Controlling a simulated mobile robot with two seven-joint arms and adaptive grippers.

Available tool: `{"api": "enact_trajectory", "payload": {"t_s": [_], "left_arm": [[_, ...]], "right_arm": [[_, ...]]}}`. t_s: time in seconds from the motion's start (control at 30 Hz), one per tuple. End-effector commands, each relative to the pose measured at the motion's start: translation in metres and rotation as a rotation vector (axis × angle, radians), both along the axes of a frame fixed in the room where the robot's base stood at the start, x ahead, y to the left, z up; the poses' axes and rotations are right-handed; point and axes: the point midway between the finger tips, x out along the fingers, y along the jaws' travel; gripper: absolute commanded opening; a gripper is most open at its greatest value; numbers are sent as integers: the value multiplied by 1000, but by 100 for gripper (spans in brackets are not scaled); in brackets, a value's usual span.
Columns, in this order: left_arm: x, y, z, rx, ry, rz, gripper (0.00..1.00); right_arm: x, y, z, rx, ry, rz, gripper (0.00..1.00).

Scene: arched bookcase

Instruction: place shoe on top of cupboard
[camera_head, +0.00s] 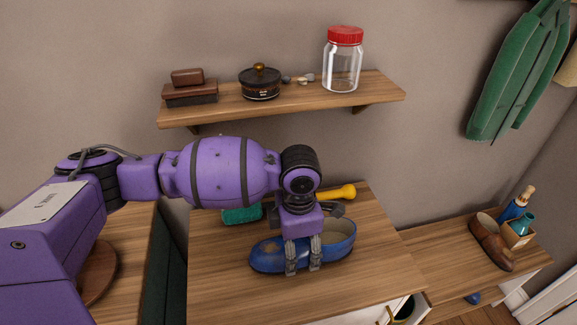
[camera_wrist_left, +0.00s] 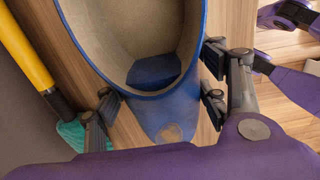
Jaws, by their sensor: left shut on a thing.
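A blue shoe (camera_head: 305,250) with a worn tan toe patch is over the wooden cupboard top (camera_head: 225,295) in the head view. It lies about level, with its opening upward. I cannot tell whether its sole touches the wood. My left gripper (camera_head: 303,268) comes down from above, shut on the shoe across its middle. In the left wrist view the shoe (camera_wrist_left: 165,108) shows its beige inside, with my left gripper's fingers (camera_wrist_left: 158,108) on either side of it.
A yellow-handled brush (camera_head: 338,193) with teal bristles (camera_head: 242,214) lies behind the shoe. A wall shelf (camera_head: 285,103) above holds a glass jar (camera_head: 342,65), a black tin (camera_head: 260,82) and brown brushes (camera_head: 190,90). A brown shoe (camera_head: 490,240) stands on a lower bench at right.

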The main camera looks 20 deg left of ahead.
Motion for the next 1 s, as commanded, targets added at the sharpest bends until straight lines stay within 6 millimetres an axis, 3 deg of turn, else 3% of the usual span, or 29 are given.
{"api": "enact_trajectory", "payload": {"t_s": [0.2, 0.57, 0.6, 0.7, 1.0], "left_arm": [[0, 0, -30, 1, 1, 2, 33], [1, 1, -34, 1, 0, 2, 33], [0, 1, -34, 1, 0, 2, 70], [0, 1, -33, 1, 0, 2, 84], [0, 1, -33, 1, 0, 2, 85]], "right_arm": [[-2, 0, -3, 0, 5, 0, 40], [-12, -1, -7, -2, 23, -3, 40], [-13, -2, -7, -2, 24, -4, 40], [-14, -2, -7, -2, 27, -5, 40], [-12, -2, -7, -3, 23, -3, 40]]}}
